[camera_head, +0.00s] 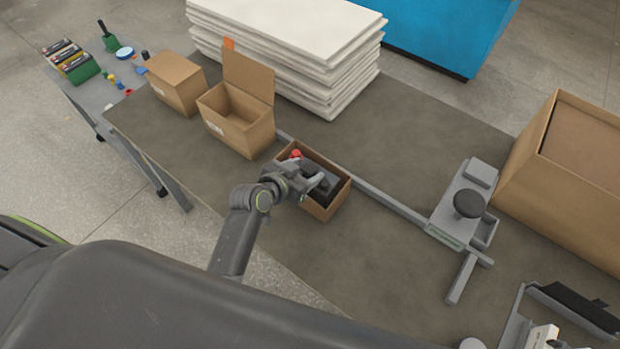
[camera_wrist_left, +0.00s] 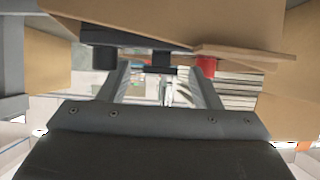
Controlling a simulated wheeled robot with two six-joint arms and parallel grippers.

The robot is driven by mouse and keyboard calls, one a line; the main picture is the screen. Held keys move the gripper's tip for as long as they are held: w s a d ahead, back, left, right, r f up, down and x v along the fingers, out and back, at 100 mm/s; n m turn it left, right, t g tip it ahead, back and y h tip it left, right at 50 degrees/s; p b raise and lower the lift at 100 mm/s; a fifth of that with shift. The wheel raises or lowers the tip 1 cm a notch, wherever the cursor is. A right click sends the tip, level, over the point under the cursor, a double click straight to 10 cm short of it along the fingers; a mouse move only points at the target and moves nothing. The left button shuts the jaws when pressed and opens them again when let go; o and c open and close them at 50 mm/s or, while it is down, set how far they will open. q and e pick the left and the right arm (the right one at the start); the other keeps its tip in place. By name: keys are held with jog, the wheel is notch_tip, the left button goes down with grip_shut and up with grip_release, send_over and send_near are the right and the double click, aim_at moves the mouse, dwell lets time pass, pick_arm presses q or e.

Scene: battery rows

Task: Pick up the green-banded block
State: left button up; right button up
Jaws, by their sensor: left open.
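My left gripper (camera_head: 312,183) is at the small open cardboard box (camera_head: 325,212) on the brown bench, over its opening. Its two fingers (camera_wrist_left: 160,88) stand apart in the left wrist view, with nothing clearly held between them. Dark items (camera_head: 328,194) lie in the box, partly hidden by the gripper. A red-topped thing (camera_head: 296,154) shows at the box's far left corner. No green band can be made out on anything in the box. Several dark blocks with coloured bands and a green item (camera_head: 82,70) stand on the grey side table at the far left. My right gripper is not in view.
Two cardboard boxes, one closed (camera_head: 176,82) and one open (camera_head: 232,120), stand left of the gripper. White stacked sheets (camera_head: 290,50) lie behind. A grey rail (camera_head: 390,199) leads to a device with a black knob (camera_head: 468,203). A large box (camera_head: 570,170) stands at right.

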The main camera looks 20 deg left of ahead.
pick_arm(q)
jog(key=shift+w, duration=0.1)
jog(key=shift+c, duration=0.5)
grip_shut()
dwell(0.8)
jog(key=shift+w+r, duration=0.15)
jog(key=shift+r, duration=0.05)
